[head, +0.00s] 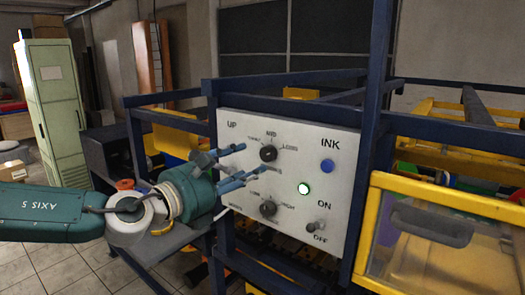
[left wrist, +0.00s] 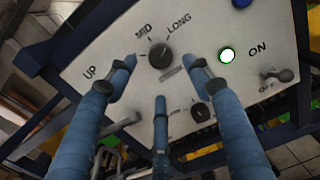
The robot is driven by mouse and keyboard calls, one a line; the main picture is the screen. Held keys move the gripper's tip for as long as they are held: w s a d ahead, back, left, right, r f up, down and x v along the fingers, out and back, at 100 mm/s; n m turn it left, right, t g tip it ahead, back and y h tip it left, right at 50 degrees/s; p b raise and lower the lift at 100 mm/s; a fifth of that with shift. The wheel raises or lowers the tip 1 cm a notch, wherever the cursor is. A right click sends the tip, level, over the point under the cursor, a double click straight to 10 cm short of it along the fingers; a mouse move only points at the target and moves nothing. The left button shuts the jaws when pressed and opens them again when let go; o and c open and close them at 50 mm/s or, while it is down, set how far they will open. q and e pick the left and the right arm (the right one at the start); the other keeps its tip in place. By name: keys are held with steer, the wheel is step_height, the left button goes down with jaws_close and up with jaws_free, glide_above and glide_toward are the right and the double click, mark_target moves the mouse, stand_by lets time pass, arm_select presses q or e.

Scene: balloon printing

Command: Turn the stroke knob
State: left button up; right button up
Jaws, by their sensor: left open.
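The stroke knob (head: 268,153) is the upper black round dial on the white control panel (head: 335,170), with MID and LONG printed around it. It also shows in the left wrist view (left wrist: 160,55), between the tips of two fingers. My left gripper (head: 245,165) has blue fingers spread open in front of the panel, and the knob is not gripped. In the left wrist view, my left gripper (left wrist: 172,75) has one finger on each side of the knob and a third below it. I cannot tell whether any fingertip touches the panel. My right gripper is not in view.
A lower black dial (head: 268,208), a blue INK button (head: 327,166), a lit green light (head: 304,189) and an ON/OFF toggle (head: 315,227) share the panel. Dark blue frame bars (head: 373,120) surround it. A yellow-framed clear cover (head: 440,225) stands to the right.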

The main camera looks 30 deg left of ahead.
mark_target(265, 157)
arm_select(q)
steer(key=w+p, duration=0.1)
steer(key=w, duration=0.1)
steer(key=w+p, duration=0.1)
steer(key=w, duration=0.1)
steer(key=w+p, duration=0.2)
steer(key=shift+d+r, duration=0.2)
steer(key=shift+d, duration=0.15)
steer(key=shift+w+p, duration=0.2)
steer(key=shift+p, duration=0.1)
steer(key=shift+w+f+p, duration=0.2)
steer(key=shift+w+p, duration=0.1)
steer(key=shift+w, duration=0.05)
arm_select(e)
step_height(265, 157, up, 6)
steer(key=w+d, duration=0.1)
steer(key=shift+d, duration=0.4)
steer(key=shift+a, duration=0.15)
arm_select(q)
steer(key=c, duration=1.1)
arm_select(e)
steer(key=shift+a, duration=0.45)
